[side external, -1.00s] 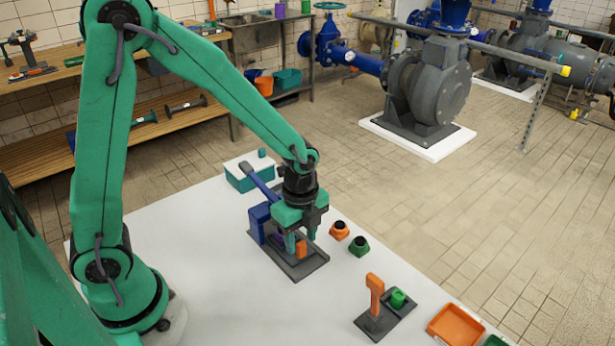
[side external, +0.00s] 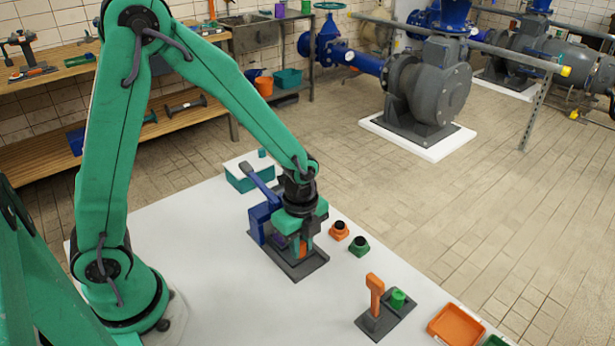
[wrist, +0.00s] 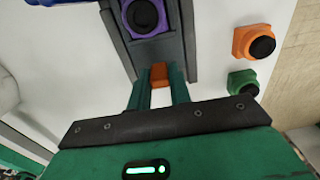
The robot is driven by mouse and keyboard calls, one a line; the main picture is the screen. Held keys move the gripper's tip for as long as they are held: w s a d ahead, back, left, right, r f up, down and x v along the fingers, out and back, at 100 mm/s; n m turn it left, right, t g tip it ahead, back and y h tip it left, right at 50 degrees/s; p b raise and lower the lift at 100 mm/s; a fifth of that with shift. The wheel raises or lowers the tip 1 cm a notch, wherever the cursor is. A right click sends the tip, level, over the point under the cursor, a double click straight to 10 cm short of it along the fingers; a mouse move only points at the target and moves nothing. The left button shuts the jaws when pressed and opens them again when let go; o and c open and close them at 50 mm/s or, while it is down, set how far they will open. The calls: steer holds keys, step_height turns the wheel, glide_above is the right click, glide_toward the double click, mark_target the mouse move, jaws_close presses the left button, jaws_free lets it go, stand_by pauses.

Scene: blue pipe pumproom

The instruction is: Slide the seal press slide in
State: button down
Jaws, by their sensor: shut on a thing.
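The seal press stands on the white table. It has a dark grey base (side external: 307,268), a blue body (side external: 262,222) and a raised blue lever (side external: 262,185). On its base is a purple block (side external: 280,241) with a dark round part on top, clear in the wrist view (wrist: 142,16). An orange tab (wrist: 160,73) stands on the grey track in line with the purple block. My gripper (wrist: 160,88) is shut on the orange tab, one green finger on each side. In the side view my gripper (side external: 301,243) hides much of the tab.
An orange button box (side external: 339,231) and a green button box (side external: 359,246) stand just right of the press. An orange-handled tool on a grey base (side external: 376,325) and an orange tray (side external: 456,326) are nearer the front. A teal-sided box (side external: 244,181) stands behind.

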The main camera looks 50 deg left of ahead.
steer(key=shift+a, duration=2.55)
steer(key=c, duration=1.3)
jaws_free()
steer(key=shift+d+r, duration=0.1)
steer(key=shift+r, duration=3.85)
steer(key=shift+r, duration=0.1)
